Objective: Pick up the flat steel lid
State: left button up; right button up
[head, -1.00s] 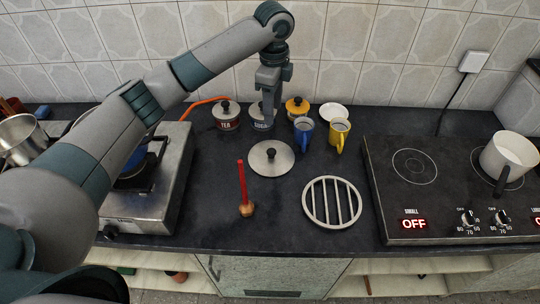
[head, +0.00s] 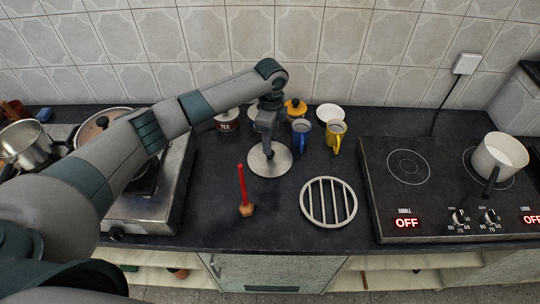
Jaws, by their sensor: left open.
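My right gripper is not in view.
A blue mug (head: 301,134) and a yellow mug (head: 335,135) stand close behind right of the lid. A labelled jar (head: 227,120) stands behind left.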

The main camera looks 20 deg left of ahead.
pick_arm(q)
jog(key=shift+f, duration=0.2)
jog(key=shift+s+d+f+p, duration=0.1)
jog(key=shift+s+f+p, duration=0.05)
jog(key=shift+f+p, duration=0.65)
notch_tip(320, 180, down, 2)
jog(key=shift+f+p, duration=0.15)
jog(key=shift+p, duration=0.3)
jog(key=shift+f, duration=0.65)
jog(key=shift+c, duration=1)
grip_shut()
